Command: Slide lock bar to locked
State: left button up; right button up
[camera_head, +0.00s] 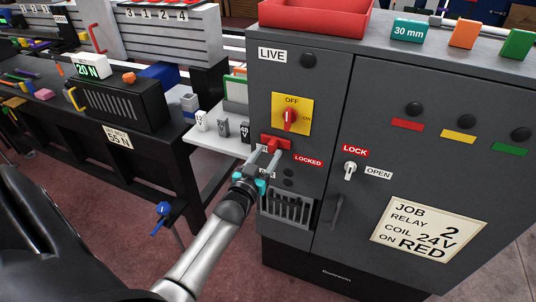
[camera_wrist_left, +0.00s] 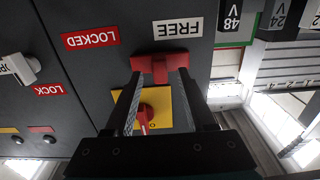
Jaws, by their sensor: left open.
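The red lock bar (camera_head: 277,143) is on the grey cabinet front, below the yellow OFF/ON switch plate (camera_head: 292,114). In the left wrist view, which is upside down, the red bar (camera_wrist_left: 160,63) is beside the FREE label (camera_wrist_left: 178,29), with the LOCKED label (camera_wrist_left: 90,39) farther left. The LOCKED label also shows in the head view (camera_head: 308,160). My left gripper (camera_head: 266,157) is open at the bar. In the left wrist view its fingertips (camera_wrist_left: 160,78) are on either side of the bar's middle part; contact cannot be told. My right gripper is not in view.
A white LOCK/OPEN knob (camera_head: 350,169) and a dark door handle (camera_head: 337,211) are on the cabinet to the right. Slotted vents (camera_head: 287,208) are below my gripper. A white shelf with small voltage blocks (camera_head: 222,128) is close on the left.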

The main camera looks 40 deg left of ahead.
pick_arm(q)
jog(key=shift+w+a, duration=0.15)
jog(key=shift+w, duration=0.35)
grip_shut()
dwell(1.2)
